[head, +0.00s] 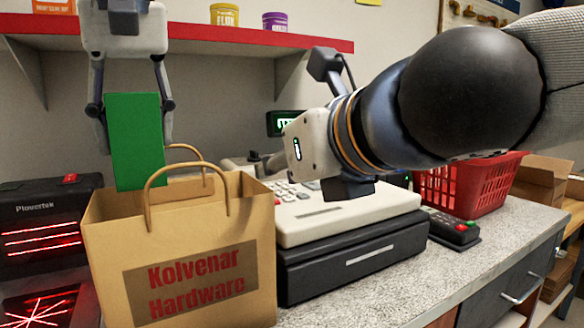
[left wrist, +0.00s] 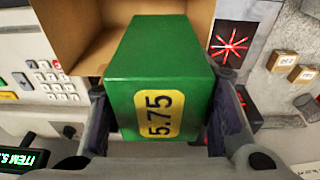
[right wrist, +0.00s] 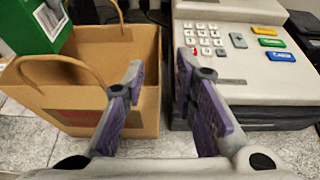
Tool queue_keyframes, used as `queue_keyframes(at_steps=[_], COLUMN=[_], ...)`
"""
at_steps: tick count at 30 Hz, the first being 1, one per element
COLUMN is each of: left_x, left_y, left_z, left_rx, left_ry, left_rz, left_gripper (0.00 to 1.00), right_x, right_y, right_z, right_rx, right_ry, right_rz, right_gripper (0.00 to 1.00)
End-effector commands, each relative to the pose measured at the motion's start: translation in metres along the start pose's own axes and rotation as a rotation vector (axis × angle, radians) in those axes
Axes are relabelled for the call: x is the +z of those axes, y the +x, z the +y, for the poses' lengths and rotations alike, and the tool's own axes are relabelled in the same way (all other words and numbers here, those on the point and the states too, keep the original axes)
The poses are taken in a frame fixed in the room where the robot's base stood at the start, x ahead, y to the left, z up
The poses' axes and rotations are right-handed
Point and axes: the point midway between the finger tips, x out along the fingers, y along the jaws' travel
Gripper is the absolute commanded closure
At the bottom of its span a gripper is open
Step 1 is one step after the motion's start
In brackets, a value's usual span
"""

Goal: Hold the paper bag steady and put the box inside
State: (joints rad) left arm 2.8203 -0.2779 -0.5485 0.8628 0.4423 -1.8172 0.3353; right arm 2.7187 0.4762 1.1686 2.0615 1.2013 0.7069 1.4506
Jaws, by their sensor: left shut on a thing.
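The green box (head: 136,140) hangs upright between the fingers of my left gripper (head: 134,125), which is shut on it. In the left wrist view the box (left wrist: 160,85) shows a yellow "5.75" label, with the brown bag (left wrist: 75,25) beyond it. The paper bag (head: 180,235) stands upright and open on the counter, handles up. The box's lower end appears just above its opening; the exact gap is unclear. My right gripper (right wrist: 160,95) is open beside the bag's right side. The right edge of the bag (right wrist: 82,45) shows between its fingers; contact is unclear.
A cash register (head: 350,225) stands right of the bag. A card terminal (head: 452,228) and a red basket (head: 465,185) are further right. A black scanner (head: 45,225) with red light lines stands left of the bag. A red-edged shelf (head: 230,38) runs above.

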Motion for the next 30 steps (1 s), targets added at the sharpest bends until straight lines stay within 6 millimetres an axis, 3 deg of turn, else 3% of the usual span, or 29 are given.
queue_keyframes(at_steps=[15, 20, 27, 28, 30], left_x=[0.0, 0.0, 0.0, 0.0, 0.0], left_y=[0.0, 0.0, 0.0, 0.0, 0.0], left_z=[0.0, 0.0, 0.0, 0.0, 0.0], left_rx=[0.0, 0.0, 0.0, 0.0, 0.0], left_ry=[0.0, 0.0, 0.0, 0.0, 0.0], left_rz=[0.0, 0.001, 0.001, 0.001, 0.001], left_gripper=[0.88, 0.88, 0.88, 0.88, 0.88], right_x=[-0.002, -0.002, -0.002, -0.002, -0.002], right_y=[0.104, 0.118, 0.119, 0.119, 0.119], right_z=[0.002, 0.002, 0.002, 0.002, 0.002], right_rx=[0.004, 0.005, 0.005, 0.005, 0.005], right_ry=[0.008, 0.008, 0.008, 0.008, 0.008], right_rz=[0.008, 0.007, 0.007, 0.007, 0.007], right_gripper=[0.74, 0.74, 0.74, 0.76, 0.92])
